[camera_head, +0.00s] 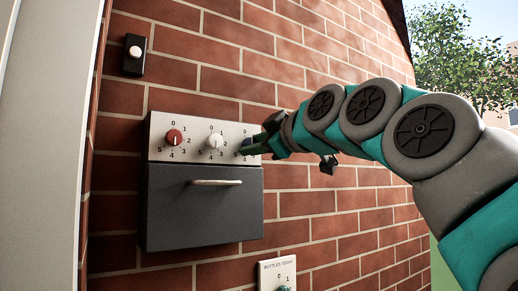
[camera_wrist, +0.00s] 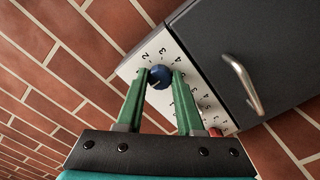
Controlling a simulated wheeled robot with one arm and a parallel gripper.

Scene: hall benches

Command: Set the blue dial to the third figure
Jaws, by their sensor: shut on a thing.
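The blue dial (camera_wrist: 159,77) sits at one end of a white panel and shows between my fingers in the wrist view. My gripper (camera_wrist: 163,73) is shut on it, one green finger on each side. Figures such as 2, 3 and 4 are printed around the dial. Which figure the dial points at I cannot tell. In the head view my gripper (camera_head: 253,145) reaches the right end of the white panel (camera_head: 193,130) and hides most of the blue dial.
A red dial (camera_head: 174,137) and a white dial (camera_head: 215,141) share the panel. Below is a dark grey box (camera_head: 205,215) with a bar handle (camera_head: 216,182). A black bell push (camera_head: 134,55) is upper left. A "BOTTLES TODAY" plate (camera_head: 277,272) is below. Brick wall surrounds them.

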